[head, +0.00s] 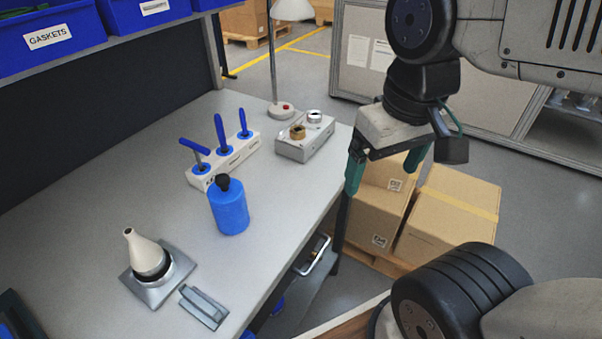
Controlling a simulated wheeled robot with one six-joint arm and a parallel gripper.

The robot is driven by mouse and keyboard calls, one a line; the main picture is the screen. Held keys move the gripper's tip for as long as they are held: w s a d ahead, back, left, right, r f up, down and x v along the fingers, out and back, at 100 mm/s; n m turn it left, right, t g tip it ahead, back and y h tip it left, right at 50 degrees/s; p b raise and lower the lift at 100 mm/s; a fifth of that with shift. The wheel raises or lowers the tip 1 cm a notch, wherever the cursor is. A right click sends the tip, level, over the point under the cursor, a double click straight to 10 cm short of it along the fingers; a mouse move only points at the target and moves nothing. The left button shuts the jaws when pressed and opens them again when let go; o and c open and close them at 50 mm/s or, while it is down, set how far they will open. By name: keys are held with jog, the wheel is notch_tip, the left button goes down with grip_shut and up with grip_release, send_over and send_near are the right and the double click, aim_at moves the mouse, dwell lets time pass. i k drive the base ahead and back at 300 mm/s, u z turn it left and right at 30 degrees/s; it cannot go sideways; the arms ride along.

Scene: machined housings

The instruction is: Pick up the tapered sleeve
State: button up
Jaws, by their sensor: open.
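The tapered sleeve looks to be the cream cone (147,252) at the front left of the bench in the head view. It stands narrow end up, with a dark band around its lower part, on a square grey metal base (176,275). My gripper (384,172) hangs at the right, past the bench's right edge and in front of the cardboard boxes. Its two teal fingers are apart with nothing between them. It is well to the right of the cone and does not touch it.
The bench (110,200) also holds a blue bottle (230,212) with a black top, a white block (240,152) of blue-handled tools, a grey fixture (306,146) with brass and silver rings, a lamp (276,60) and a grey metal block (203,307). Blue bins (45,42) hang above.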

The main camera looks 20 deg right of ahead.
aim_at(145, 254)
jog(key=z, duration=1.1)
jog(key=k, duration=0.85)
jog(key=u, duration=0.6)
